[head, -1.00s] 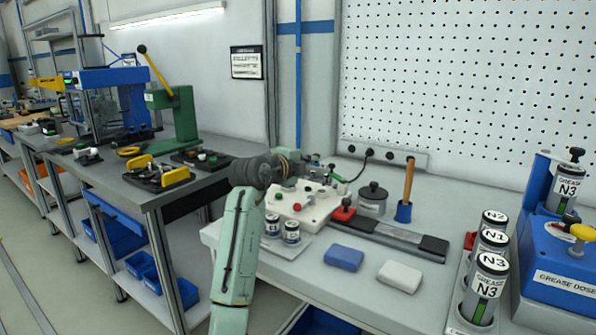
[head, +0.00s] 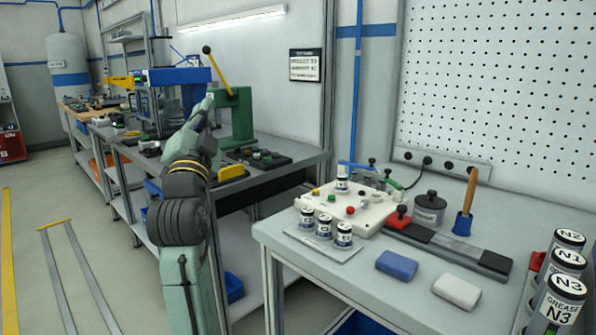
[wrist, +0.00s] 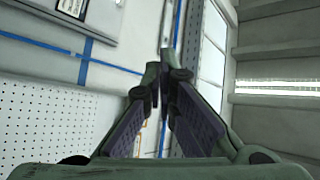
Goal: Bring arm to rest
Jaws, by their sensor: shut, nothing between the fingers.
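My arm rises from the bottom of the head view, left of the near workbench (head: 290,240), folded upward with its forearm in front of the far bench. My gripper (wrist: 163,62) shows in the wrist view with its two fingers converging at the tips, shut and empty. It points up past the wall toward the ceiling, and nothing is near the fingertips. In the head view the gripper itself is not clearly made out behind the arm links.
The near bench holds a white fixture board (head: 345,212), small labelled cans (head: 324,226), a blue block (head: 397,264), a white block (head: 457,291) and grease cartridges (head: 560,300). A green press (head: 236,115) stands on the far bench.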

